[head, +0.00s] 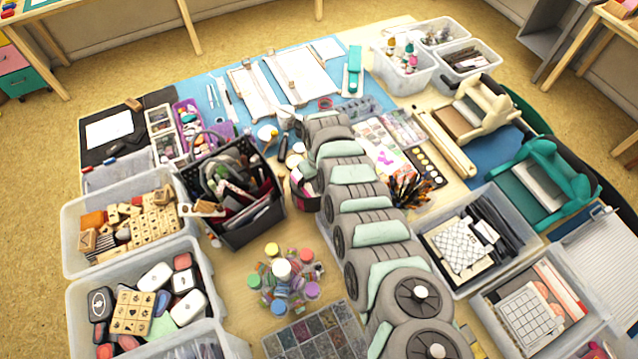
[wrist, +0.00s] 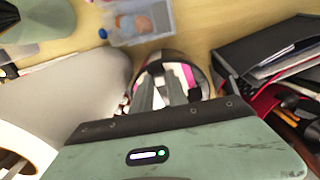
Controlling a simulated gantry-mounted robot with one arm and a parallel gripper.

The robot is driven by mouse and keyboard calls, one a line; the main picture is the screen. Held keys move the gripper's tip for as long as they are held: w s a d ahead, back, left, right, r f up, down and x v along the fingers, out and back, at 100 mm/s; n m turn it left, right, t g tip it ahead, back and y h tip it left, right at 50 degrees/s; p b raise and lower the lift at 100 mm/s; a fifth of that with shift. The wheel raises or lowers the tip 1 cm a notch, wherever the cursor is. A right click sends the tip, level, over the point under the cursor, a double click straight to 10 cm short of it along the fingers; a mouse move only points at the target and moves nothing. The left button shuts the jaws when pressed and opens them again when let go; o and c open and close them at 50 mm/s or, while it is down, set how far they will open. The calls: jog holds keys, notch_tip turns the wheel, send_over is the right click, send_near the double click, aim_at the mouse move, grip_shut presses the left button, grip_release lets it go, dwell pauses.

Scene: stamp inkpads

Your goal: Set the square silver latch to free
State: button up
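I cannot pick out a square silver latch in either view; it is hidden or too small to tell. My gripper (wrist: 160,88) shows in the wrist view as two dark grey fingers with a narrow gap between them, and nothing is visible between them. They overlap a round dark-rimmed holder (wrist: 203,78) with pink and white in it; I cannot tell whether they touch it. In the head view my arm runs up the middle of the table and hides my fingertips. The holder (head: 304,192) stands there just left of my arm.
A full black basket (head: 245,235) stands left of my arm. Bins of stamps (head: 75,262) line the left. A teal machine (head: 555,180) and a tan machine (head: 488,108) stand right. White trimming boards (head: 250,92) lie on the blue mat at the back. Small jars (head: 283,285) crowd the front.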

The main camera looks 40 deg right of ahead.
jog(key=o, duration=0.4)
jog(key=shift+c, duration=0.2)
jog(key=shift+r, duration=0.1)
notch_tip(320, 180, up, 11)
jog(key=p, duration=0.1)
dwell(0.8)
